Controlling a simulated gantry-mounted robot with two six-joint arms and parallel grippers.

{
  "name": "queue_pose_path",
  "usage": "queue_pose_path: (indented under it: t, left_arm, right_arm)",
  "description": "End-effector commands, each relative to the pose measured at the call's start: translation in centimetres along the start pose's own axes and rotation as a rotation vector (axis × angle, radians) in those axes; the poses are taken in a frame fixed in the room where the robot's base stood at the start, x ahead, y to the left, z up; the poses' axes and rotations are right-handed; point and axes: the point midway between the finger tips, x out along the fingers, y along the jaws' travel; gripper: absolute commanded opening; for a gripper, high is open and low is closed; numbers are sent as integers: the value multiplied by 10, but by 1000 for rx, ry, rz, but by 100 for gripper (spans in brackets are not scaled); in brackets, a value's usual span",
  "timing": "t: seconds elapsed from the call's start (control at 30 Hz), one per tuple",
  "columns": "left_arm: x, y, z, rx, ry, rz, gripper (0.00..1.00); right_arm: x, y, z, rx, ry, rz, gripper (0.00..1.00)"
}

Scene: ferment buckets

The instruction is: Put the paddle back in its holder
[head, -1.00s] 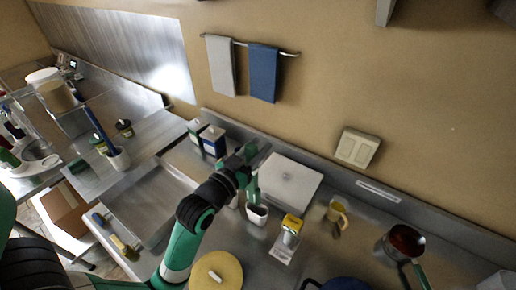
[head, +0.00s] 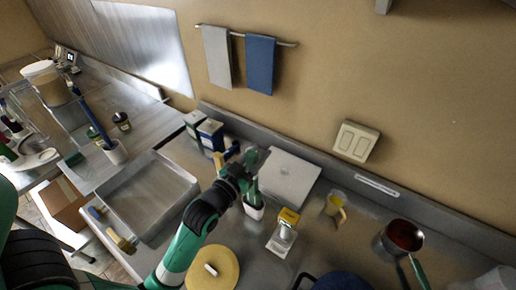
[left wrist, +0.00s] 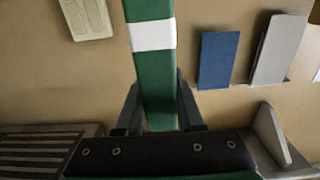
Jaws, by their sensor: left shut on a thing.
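My left gripper (head: 251,166) is above the counter at the middle of the head view. It is shut on the paddle. In the left wrist view the green paddle (left wrist: 155,82), with a white band, stands between the two fingers (left wrist: 157,112). In the head view, green of the paddle (head: 253,191) shows just below the gripper, at the mouth of a small white holder (head: 254,211). I cannot tell how deep it is in the holder. The gripper hides part of the paddle. My right gripper is not in view.
A white board (head: 290,180) lies behind the holder. Boxes (head: 210,134) stand behind left. A sink basin (head: 150,195) is left; a red-filled pot (head: 402,238) is right.

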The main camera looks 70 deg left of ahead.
Motion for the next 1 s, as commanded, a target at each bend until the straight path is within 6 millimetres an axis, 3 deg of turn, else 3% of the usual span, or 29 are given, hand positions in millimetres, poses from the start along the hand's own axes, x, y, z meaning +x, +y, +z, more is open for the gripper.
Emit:
queue_pose_path:
  t: [0.1,0.6,1.0]
  left_arm:
    - [0,0,19,0,0,0,0]
    - [0,0,69,0,0,0,0]
    - [0,0,82,0,1,0,0]
  right_arm:
    - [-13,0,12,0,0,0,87]
    - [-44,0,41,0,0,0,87]
    - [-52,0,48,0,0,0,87]
